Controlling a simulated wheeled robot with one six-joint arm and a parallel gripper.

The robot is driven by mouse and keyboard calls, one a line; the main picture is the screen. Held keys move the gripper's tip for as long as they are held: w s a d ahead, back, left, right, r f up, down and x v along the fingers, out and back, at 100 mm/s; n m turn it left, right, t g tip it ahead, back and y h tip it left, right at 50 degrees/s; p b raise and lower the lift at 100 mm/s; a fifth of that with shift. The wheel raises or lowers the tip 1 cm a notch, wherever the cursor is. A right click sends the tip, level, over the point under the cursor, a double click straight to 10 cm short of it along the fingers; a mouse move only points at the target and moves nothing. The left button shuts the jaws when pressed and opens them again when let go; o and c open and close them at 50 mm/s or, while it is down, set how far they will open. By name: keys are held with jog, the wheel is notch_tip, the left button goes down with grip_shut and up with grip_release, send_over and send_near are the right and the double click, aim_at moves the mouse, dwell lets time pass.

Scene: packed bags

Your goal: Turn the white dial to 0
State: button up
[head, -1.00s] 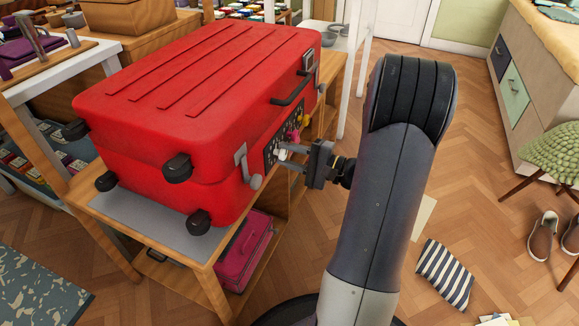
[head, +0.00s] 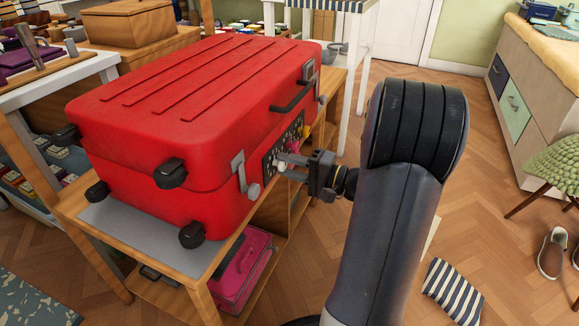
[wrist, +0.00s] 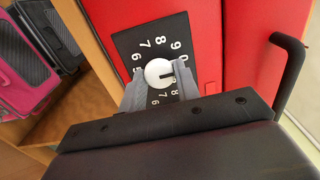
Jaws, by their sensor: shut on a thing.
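The white dial (wrist: 157,72) is on a black numbered plate (wrist: 136,43) on the side of the red suitcase (head: 205,95). In the wrist view its dark mark points right, close to the 0, which sits slightly above the mark's line. The numbers 7, 8 and 9 show along the plate's upper part. My gripper (wrist: 161,85) is shut on the dial, with a grey finger on either side. The fingers hide part of the lower numbers. In the head view my gripper (head: 287,169) reaches the suitcase side from the right, and the dial shows small between the fingertips.
The suitcase stands on a wooden shelf unit (head: 205,273) with a pink case (head: 240,270) below. A black handle (wrist: 289,75) sticks out to the right of the plate. A yellow and a pink part lie just behind the dial. The floor at right is mostly open.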

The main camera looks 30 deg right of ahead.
jog(key=o, duration=1)
jog(key=shift+c, duration=0.2)
jog(key=p+v, duration=0.3)
jog(key=v, duration=0.7)
jog(key=shift+s+d, duration=0.25)
jog(key=shift+s, duration=0.1)
jog(key=shift+w, duration=0.1)
jog(key=b+x, duration=0.2)
jog(key=x, duration=0.7)
jog(key=shift+a+f+b, duration=0.1)
jog(key=shift+a+b, duration=0.05)
jog(key=shift+b, duration=0.2)
jog(key=shift+x, duration=0.8)
